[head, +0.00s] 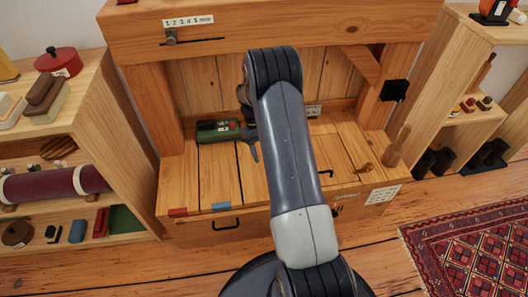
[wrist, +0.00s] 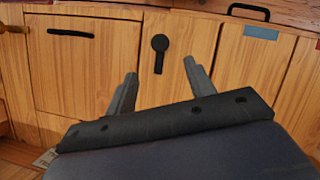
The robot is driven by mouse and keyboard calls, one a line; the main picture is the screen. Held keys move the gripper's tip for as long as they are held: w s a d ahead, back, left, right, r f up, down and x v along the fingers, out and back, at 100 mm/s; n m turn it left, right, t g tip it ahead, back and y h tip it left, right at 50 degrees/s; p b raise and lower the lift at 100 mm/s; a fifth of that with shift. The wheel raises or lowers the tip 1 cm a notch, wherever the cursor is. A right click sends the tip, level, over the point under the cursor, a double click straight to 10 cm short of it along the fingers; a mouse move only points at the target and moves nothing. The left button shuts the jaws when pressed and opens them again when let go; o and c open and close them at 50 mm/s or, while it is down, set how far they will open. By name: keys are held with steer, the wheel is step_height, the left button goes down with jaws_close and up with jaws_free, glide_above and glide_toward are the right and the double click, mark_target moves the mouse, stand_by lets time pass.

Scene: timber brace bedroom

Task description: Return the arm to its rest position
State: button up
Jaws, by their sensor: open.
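My gripper (wrist: 160,82) shows in the wrist view with its two fingers spread apart and nothing between them. It faces a wooden front (wrist: 182,70) with a black keyhole-shaped piece (wrist: 159,52) on it. In the head view my arm reaches up over the wooden bench (head: 222,182). Part of my gripper (head: 248,135) shows at the arm's left edge, and the rest is hidden behind the arm.
A green object (head: 217,130) lies on the bench, close to my gripper in the picture. A wooden peg (head: 396,147) stands at its right. Shelves with goods (head: 128,140) flank it on the left. A patterned rug (head: 470,250) lies on the floor at right.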

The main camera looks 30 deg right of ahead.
steer(key=b+x, duration=0.3)
steer(key=x, duration=0.7)
steer(key=shift+s+f, duration=0.1)
steer(key=shift+f, duration=0.3)
steer(key=shift+r, duration=0.1)
